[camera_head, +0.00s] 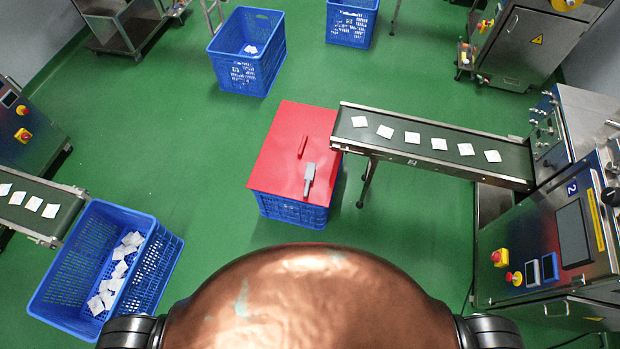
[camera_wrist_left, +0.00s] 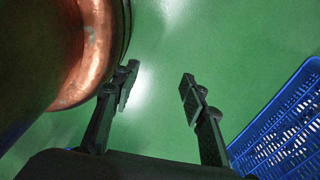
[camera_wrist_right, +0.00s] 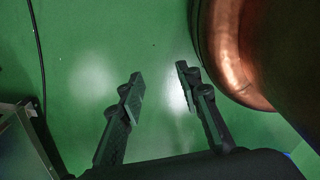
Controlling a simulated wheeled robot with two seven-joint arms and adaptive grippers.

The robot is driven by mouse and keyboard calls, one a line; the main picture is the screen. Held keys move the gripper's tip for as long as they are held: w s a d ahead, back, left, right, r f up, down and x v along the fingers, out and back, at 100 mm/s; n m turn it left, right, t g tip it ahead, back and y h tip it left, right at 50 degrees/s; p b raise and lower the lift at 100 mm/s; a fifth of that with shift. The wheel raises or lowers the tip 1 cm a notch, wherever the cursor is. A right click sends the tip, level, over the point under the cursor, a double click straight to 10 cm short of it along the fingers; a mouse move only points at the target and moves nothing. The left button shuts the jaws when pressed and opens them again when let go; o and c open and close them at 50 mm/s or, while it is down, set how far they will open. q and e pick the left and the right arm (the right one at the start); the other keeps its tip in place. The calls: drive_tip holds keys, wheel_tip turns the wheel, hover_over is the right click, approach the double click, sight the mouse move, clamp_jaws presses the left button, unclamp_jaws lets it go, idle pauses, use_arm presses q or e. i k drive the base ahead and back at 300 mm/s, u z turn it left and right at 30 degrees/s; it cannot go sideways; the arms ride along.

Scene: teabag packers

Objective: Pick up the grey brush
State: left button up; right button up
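The grey brush (camera_head: 309,178) lies on the red lid (camera_head: 277,150) of a blue crate in the head view, near the lid's right front part. A red bar-like thing (camera_head: 302,146), perhaps a handle or another tool, lies behind it on the lid. My left gripper (camera_wrist_left: 158,90) is open and empty over the green floor in the left wrist view. My right gripper (camera_wrist_right: 158,84) is open and empty over the floor in the right wrist view. Neither gripper shows in the head view, and the brush shows in neither wrist view.
A conveyor (camera_head: 425,143) with several white teabags ends at the red lid's right edge. A machine (camera_head: 560,225) stands at the right. An open blue crate (camera_head: 75,255) with teabags stands at the left front; another blue crate (camera_head: 240,70) stands behind. Green floor is clear left of the lid.

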sight(309, 173)
drive_tip(key=k, duration=0.5)
drive_tip(key=z, duration=1.45)
drive_tip(key=i, duration=1.25)
drive_tip(key=u, duration=1.1)
